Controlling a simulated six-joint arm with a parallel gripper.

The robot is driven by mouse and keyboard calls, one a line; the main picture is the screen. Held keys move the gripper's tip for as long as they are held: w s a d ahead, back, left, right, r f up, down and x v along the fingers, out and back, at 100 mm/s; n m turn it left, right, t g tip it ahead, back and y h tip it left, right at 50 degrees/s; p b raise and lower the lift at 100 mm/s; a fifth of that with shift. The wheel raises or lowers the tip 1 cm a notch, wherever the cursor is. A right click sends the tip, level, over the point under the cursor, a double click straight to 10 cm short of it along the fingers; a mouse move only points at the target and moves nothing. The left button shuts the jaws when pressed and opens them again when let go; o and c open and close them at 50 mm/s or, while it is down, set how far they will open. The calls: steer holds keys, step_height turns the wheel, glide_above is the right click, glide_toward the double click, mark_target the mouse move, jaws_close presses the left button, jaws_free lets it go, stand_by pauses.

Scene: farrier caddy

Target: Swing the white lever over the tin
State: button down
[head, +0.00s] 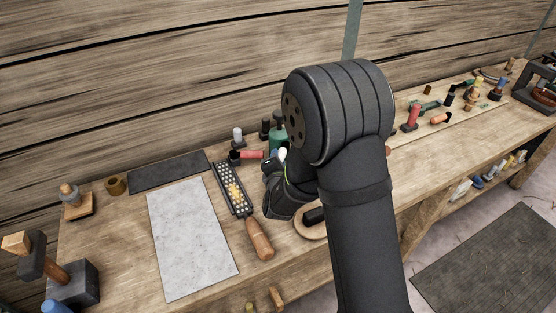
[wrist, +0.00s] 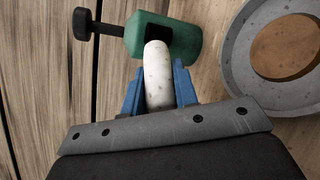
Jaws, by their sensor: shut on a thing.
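The white lever (wrist: 157,60) reaches out of a green holder (wrist: 190,38) in the wrist view. The holder has a black knob (wrist: 84,24) on its left side. My gripper (wrist: 158,88) has its blue fingers on both sides of the lever and is shut on it. A round grey tin (wrist: 238,52) with a brown disc inside stands to the right, apart from the lever. In the head view the green holder (head: 278,137) shows near the wall. The tip of the white lever (head: 283,153) shows beside my wrist; my fingers and the tin are hidden there.
A rasp with a wooden handle (head: 260,240) and a grey sheet (head: 190,240) lie left of my arm. A red-handled tool (head: 249,154) lies close by the holder. A hammer and block (head: 72,283) stand at the front left. More tools (head: 413,116) lie along the right bench.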

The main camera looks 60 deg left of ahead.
steer(key=c, duration=1.1)
jaws_free()
steer(key=shift+d, duration=0.1)
steer(key=v, duration=1.7)
steer(key=shift+s+r, duration=0.15)
